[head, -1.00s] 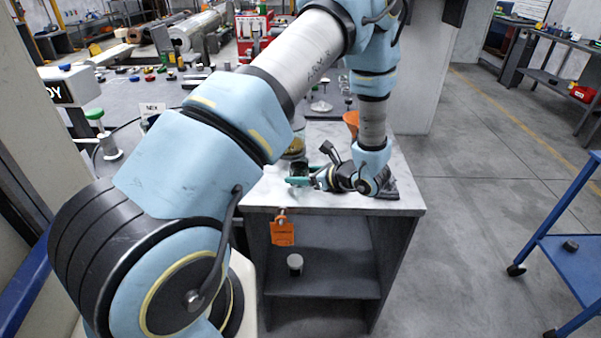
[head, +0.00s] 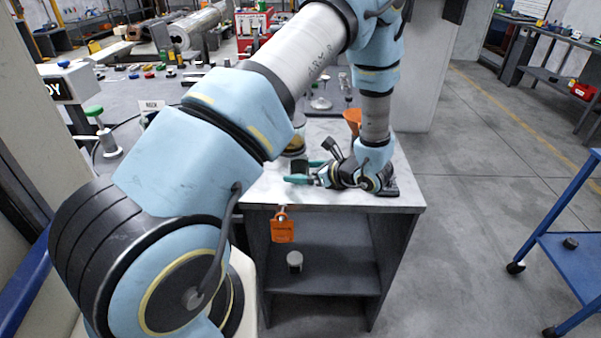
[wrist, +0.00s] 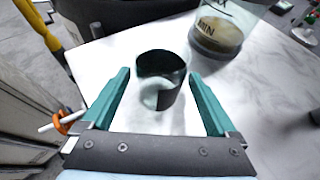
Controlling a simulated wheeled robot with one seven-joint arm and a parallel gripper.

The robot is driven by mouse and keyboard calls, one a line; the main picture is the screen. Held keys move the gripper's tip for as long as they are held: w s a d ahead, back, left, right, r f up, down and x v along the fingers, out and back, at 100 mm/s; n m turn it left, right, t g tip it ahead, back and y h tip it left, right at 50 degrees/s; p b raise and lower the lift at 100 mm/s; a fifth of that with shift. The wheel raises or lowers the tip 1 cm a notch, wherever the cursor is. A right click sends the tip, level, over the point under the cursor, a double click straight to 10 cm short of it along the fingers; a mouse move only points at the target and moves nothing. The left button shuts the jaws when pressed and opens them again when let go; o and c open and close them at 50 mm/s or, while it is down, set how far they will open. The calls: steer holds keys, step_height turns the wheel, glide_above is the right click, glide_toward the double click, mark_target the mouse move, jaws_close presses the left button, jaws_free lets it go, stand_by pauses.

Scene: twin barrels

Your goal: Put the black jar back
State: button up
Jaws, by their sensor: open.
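The black jar (wrist: 172,97) stands upright on the white marble-like counter top. It is dark, looks open at the top, and has a pale patch on its side. In the wrist view it is between the two teal fingers of my gripper (wrist: 158,75), with a gap on each side. In the head view the jar (head: 300,167) is partly hidden at the counter's left part, by the teal fingers of my open gripper (head: 306,171). My gripper is low over the counter, reaching in from the right.
A clear jar with tan contents (wrist: 217,36) stands close behind the black jar. An orange funnel (head: 352,116) is farther back. An orange tag (head: 283,228) hangs at the counter's front edge. A small dark container with a pale top (head: 295,262) stands on the shelf below.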

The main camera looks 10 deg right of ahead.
steer(key=b+v, duration=0.4)
steer(key=v, duration=0.7)
steer(key=shift+s+d, duration=0.1)
steer(key=shift+s, duration=0.05)
steer(key=a+n+g, duration=0.1)
steer(key=a, duration=0.1)
steer(key=a+n+g, duration=0.1)
steer(key=a, duration=0.1)
steer(key=a+r+n+g, duration=0.1)
steer(key=a, duration=0.1)
steer(key=shift+a+n+y, duration=0.25)
steer(key=shift+n+y, duration=0.05)
steer(key=shift+y, duration=0.1)
steer(key=s+a+r+n+g+h, duration=0.2)
steer(key=s+a+r+n+h, duration=0.1)
steer(key=a+n, duration=0.5)
steer(key=s+a+r+n+g+h, duration=0.2)
steer(key=a+n+h, duration=0.4)
steer(key=n, duration=0.9)
steer(key=shift+s+a+r+g, duration=0.45)
steer(key=shift+a+r, duration=0.3)
steer(key=shift+a, duration=0.85)
